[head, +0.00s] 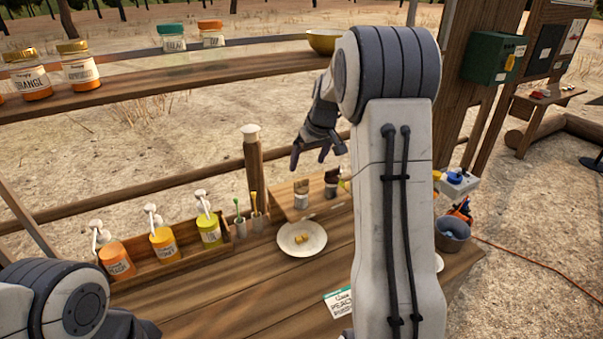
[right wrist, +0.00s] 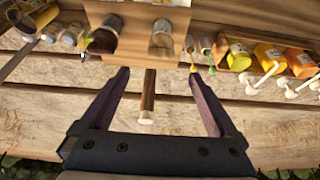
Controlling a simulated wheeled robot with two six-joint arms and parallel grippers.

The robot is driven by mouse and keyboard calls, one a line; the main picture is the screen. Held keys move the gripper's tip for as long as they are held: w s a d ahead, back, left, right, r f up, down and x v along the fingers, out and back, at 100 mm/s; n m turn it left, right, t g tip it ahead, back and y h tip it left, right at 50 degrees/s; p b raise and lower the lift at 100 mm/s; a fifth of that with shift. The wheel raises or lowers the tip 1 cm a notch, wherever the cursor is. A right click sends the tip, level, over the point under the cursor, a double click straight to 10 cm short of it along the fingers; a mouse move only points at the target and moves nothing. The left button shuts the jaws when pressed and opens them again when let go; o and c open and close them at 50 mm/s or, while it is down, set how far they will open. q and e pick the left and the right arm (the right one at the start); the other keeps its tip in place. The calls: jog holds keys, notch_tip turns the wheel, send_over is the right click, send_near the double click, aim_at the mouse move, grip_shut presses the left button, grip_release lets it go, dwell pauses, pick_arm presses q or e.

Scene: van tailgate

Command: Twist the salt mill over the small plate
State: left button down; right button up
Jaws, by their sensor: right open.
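Two small mills stand on a wooden rack behind the small plate. The left one (head: 301,196) has a pale label and also shows in the right wrist view (right wrist: 162,40). The right one (head: 332,183) looks darker and also shows there (right wrist: 103,35). I cannot read which is salt. The small plate (head: 315,245) is white and holds a few yellowish pieces. My right gripper (head: 309,160) is open and empty, in the air above and behind the mills, fingers pointing down. It also shows in the right wrist view (right wrist: 165,78). My left gripper is not in view.
A wooden post (head: 253,158) with a pale cap stands left of my right gripper. Pump bottles (head: 163,241) stand in a rack on the left. Jars (head: 80,64) and a brass bowl (head: 322,40) sit on the upper shelf. A card (head: 340,303) lies on the table front.

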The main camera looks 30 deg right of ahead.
aim_at(301, 180)
jog(key=p+x, duration=0.2)
jog(key=x, duration=0.7)
jog(key=shift+a+p, duration=0.1)
jog(key=shift+p, duration=0.2)
